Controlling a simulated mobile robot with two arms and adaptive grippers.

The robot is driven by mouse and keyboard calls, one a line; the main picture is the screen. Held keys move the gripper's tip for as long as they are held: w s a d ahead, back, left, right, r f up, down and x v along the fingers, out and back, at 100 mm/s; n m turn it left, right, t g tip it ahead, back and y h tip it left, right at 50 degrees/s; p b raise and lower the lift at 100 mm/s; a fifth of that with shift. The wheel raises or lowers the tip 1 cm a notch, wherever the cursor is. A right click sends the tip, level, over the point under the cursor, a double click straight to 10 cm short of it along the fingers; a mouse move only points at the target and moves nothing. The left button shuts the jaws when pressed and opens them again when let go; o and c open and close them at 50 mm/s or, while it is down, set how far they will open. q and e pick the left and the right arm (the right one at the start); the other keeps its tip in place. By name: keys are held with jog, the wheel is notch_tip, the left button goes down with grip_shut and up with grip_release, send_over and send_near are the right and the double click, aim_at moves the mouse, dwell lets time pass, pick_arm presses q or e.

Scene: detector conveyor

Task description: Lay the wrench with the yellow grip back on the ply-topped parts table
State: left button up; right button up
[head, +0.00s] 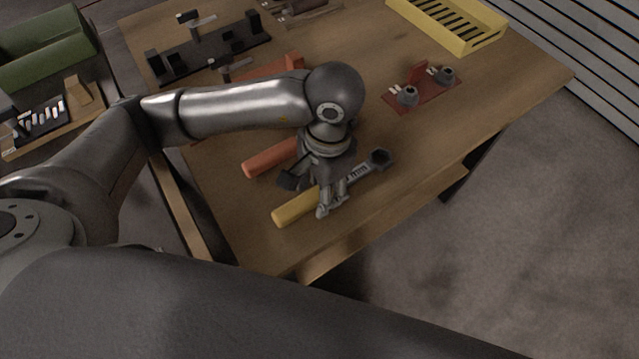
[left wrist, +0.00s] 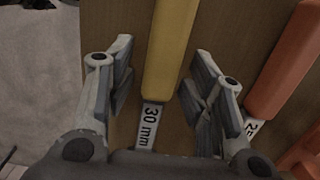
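The wrench with the yellow grip (head: 296,208) appears to lie on the ply-topped parts table (head: 520,80), near its front edge, its steel head (head: 381,158) pointing right. My left gripper (head: 312,196) is over the wrench where grip meets shank. In the left wrist view my left gripper (left wrist: 165,84) is open, one finger on each side of the yellow grip (left wrist: 171,45), with gaps between. A "30 mm" label (left wrist: 149,115) shows on the shank. My right gripper is not in view.
An orange-grip tool (head: 270,158) lies beside the wrench, close to my left gripper's other finger; its grip also shows in the left wrist view (left wrist: 285,62). A red plate with fittings (head: 425,92), a yellow slotted tray (head: 450,25) and a dark rack (head: 212,50) stand farther back.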

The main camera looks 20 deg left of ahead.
pick_arm(q)
notch_tip(320, 180, up, 12)
jog(key=w+p, duration=0.1)
jog(key=p, duration=0.2)
jog(key=shift+d, duration=0.3)
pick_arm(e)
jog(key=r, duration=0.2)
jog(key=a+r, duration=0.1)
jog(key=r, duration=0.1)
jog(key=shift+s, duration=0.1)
pick_arm(q)
jog(key=shift+r, duration=0.1)
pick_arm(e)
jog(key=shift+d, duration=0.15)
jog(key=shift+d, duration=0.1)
